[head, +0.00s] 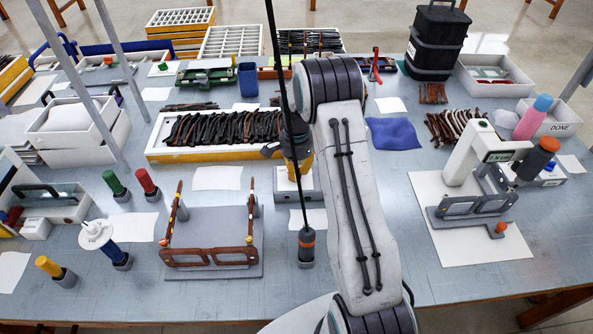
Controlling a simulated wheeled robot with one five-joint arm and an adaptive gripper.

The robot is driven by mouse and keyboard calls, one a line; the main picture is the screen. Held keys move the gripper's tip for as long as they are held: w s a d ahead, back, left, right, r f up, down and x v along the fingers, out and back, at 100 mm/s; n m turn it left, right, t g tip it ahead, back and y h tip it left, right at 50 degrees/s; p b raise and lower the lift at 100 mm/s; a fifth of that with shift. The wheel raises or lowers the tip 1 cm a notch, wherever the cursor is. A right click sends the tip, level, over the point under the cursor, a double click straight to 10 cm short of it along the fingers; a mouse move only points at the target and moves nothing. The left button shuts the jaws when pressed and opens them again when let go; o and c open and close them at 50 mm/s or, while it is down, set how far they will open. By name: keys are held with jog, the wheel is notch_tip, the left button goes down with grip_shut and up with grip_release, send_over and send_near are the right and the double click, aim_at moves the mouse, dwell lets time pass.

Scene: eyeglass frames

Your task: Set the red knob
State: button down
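Several red or orange-red parts could be the red knob, and I cannot tell which is meant. A red-topped handle (146,181) stands upright in a dark holder at the left, beside a green one. A red lever (375,63) stands at the back. A small orange-red knob (500,227) sits on the front of the grey fixture under the white tester at the right. My gripper (290,150) is dark and small, mid-table, in front of the tray of glasses frames and above a grey block with a yellow-orange part. My arm hides part of it, so its fingers are unclear.
A brown glasses frame (212,256) stands on a grey fixture in front. A white tester (478,155) and a pink bottle (533,117) stand at right.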

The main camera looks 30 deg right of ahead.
jog(key=c, duration=1.1)
grip_release()
notch_tip(320, 180, up, 12)
dwell(0.3)
